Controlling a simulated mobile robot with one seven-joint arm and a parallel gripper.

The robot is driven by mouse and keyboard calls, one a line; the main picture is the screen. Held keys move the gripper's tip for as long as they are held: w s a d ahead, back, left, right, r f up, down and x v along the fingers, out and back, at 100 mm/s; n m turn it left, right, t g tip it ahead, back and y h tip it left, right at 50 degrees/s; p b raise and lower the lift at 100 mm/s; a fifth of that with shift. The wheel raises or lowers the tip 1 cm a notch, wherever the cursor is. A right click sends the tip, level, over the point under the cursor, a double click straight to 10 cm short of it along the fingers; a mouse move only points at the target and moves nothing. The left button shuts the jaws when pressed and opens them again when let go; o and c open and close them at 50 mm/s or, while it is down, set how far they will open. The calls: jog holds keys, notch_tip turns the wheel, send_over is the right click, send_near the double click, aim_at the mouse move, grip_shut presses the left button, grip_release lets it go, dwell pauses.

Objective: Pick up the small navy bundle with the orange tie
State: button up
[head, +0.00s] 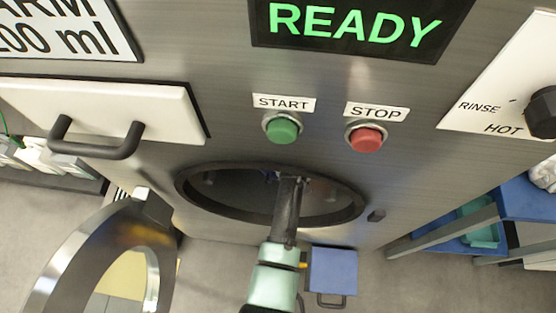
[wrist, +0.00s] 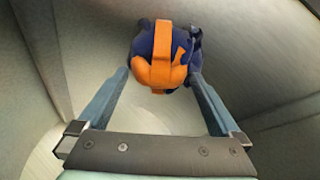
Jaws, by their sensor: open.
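The small navy bundle (wrist: 143,45) with its orange tie (wrist: 162,60) lies inside the drum, at the upper middle of the wrist view. My gripper (wrist: 160,78) is open, with one finger at the left side of the bundle and one at the right. The fingertips are close to its sides; I cannot tell whether they touch it. In the head view my arm reaches through the round opening (head: 196,193) of the machine. The gripper is hidden inside there, and only a hint of dark blue shows in the opening.
The drum wall (wrist: 265,45) curves closely around my gripper. The round door (head: 62,262) stands open at the left. The green START button (head: 282,129) and red STOP button (head: 366,137) sit above the opening. A blue box (head: 333,270) stands below, and a blue cart (head: 530,200) at the right.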

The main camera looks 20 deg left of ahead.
grip_shut()
dwell(0.5)
jog(key=shift+r, duration=0.2)
